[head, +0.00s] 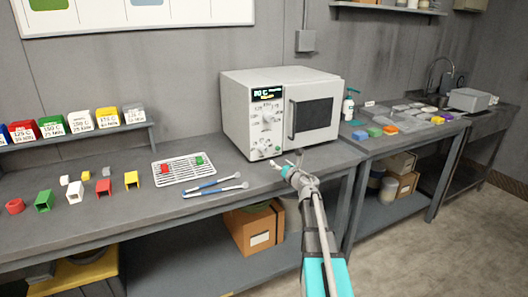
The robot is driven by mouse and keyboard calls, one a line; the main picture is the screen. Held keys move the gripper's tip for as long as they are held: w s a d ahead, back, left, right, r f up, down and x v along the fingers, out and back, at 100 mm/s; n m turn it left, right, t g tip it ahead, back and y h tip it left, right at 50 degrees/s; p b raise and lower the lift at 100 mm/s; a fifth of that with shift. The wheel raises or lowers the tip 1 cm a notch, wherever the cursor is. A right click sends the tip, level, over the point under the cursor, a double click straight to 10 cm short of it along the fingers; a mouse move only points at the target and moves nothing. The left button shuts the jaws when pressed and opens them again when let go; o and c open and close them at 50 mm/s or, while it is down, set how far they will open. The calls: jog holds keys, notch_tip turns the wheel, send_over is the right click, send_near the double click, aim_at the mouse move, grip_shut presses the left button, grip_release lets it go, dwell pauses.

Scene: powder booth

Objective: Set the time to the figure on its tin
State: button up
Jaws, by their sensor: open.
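A white oven (310,105) stands on the bench with its door shut. Its left panel has a small lit display (267,92), whose text is too small to read surely, and dials (266,122) with printed marks. Labelled tins stand on a low shelf at the left: red (22,131), green (51,126), yellow (107,119) and others. Their temperature and minute figures are hard to read. A wire rack (184,179) on the bench holds a red piece (165,169) and a green piece (200,160). My gripper (286,163) is open and empty, in front of and below the oven's panel.
Blue-handled tongs (215,184) lie in front of the rack. Several small coloured parts, including a green one (44,201), stand at the left. A spray bottle (348,105) stands right of the oven. Cardboard boxes (255,229) sit under the bench.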

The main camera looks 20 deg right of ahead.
aim_at(265, 151)
jog(key=w, duration=1.3)
jog(key=shift+a, duration=0.4)
jog(key=shift+s, duration=0.1)
grip_shut()
jog(key=shift+m, duration=2.4)
